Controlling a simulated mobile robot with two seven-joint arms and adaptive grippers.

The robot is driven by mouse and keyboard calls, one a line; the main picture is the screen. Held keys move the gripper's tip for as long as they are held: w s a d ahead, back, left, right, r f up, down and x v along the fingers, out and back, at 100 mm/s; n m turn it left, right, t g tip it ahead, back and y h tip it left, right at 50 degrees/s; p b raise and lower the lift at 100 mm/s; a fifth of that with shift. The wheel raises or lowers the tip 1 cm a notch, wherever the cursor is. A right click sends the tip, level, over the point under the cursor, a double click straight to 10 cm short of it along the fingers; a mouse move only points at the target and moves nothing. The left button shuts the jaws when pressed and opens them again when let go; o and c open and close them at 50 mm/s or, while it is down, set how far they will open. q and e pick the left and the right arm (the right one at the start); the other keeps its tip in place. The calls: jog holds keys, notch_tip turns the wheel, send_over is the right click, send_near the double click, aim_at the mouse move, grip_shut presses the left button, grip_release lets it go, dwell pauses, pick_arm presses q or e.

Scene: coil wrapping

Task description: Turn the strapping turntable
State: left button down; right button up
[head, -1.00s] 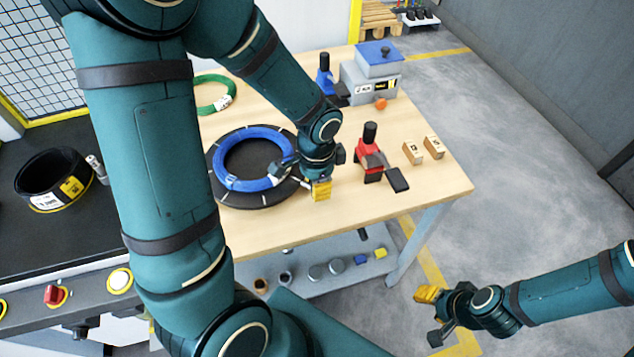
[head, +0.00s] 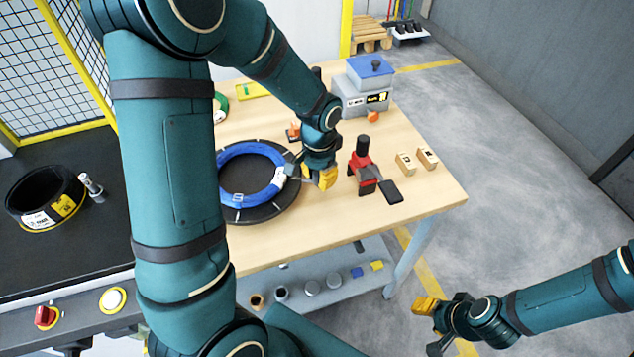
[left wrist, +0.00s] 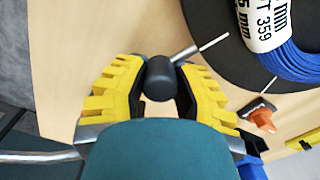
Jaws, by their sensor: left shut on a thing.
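The strapping turntable (head: 262,214) is a black disc with light marks lying on the wooden table. A blue coil (head: 240,150) lies on it, with a white label (left wrist: 264,22) facing the right side. My left gripper (head: 322,177) is at the disc's right edge. In the left wrist view its yellow fingers (left wrist: 160,85) are shut around a black knob (left wrist: 159,76) on a thin metal rod that runs to the disc. My right gripper (head: 428,306) hangs off the table at the lower right, holding nothing I can see; its finger gap is unclear.
A red-and-black tool (head: 364,168) and two wooden blocks (head: 405,163) stand right of my left gripper. A grey box with a blue top (head: 370,70) stands behind. An orange piece (head: 293,133) lies beyond the disc. A black coil (head: 45,200) sits on the left counter.

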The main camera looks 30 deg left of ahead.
pick_arm(q)
jog(key=shift+w+a+n, duration=0.5)
jog(key=shift+w+n, duration=0.1)
jog(key=shift+w, duration=0.15)
jog(key=shift+w+a+n, duration=0.5)
jog(key=shift+w+n, duration=0.1)
jog(key=shift+w, duration=0.15)
jog(key=shift+w+a+n+p, duration=0.4)
jog(key=shift+w+a+n, duration=0.65)
jog(key=shift+w+n, duration=0.05)
jog(key=shift+a, duration=0.1)
jog(key=c, duration=0.7)
grip_release()
jog(key=shift+w, duration=0.15)
notch_tip(320, 180, up, 12)
